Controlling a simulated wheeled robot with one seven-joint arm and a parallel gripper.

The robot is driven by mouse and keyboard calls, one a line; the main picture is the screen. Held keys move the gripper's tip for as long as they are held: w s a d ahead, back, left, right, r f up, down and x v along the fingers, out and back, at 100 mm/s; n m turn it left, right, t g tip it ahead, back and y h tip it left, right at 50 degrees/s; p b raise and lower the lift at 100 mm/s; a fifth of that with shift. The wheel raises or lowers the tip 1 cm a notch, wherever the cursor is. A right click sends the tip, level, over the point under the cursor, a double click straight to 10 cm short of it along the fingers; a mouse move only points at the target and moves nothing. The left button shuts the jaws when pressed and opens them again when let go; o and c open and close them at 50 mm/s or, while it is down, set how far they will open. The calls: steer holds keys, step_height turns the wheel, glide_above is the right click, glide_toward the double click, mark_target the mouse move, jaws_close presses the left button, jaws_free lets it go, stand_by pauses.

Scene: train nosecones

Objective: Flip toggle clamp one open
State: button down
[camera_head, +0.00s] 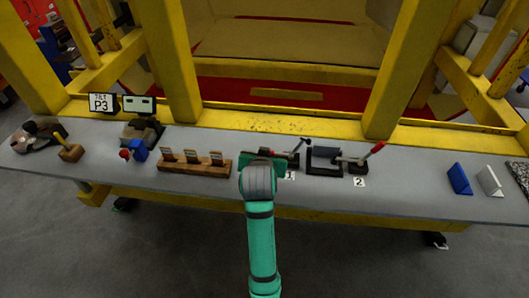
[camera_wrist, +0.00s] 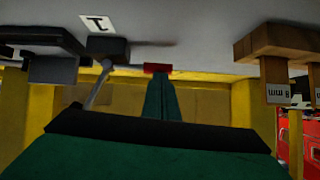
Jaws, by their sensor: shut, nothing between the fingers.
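Toggle clamp one (camera_head: 294,158) stands on the grey table beside the label "1" (camera_head: 290,175). In the wrist view, its dark base (camera_wrist: 108,50) hangs upside down, with a grey lever (camera_wrist: 98,92) slanting from it. A red piece (camera_wrist: 158,68), apparently its handle grip lying sideways, shows at my fingertips. My green gripper (camera_head: 262,163) is just left of the clamp and hides part of it. In the wrist view, the gripper's fingers (camera_wrist: 159,78) are together and empty. I cannot tell whether they touch the red piece.
Toggle clamp two (camera_head: 357,166), with a raised red handle, stands to the right, beyond a dark bracket (camera_head: 324,168). A wooden block with labelled slots (camera_head: 195,167) is on the left; it also shows in the wrist view (camera_wrist: 280,42).

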steer(key=shift+a+f, duration=0.1)
steer(key=w+r+v, duration=0.1)
steer(key=r+v, duration=0.1)
steer(key=v, duration=1.1)
steer(key=shift+w+a+r, duration=0.2)
steer(key=shift+w, duration=0.1)
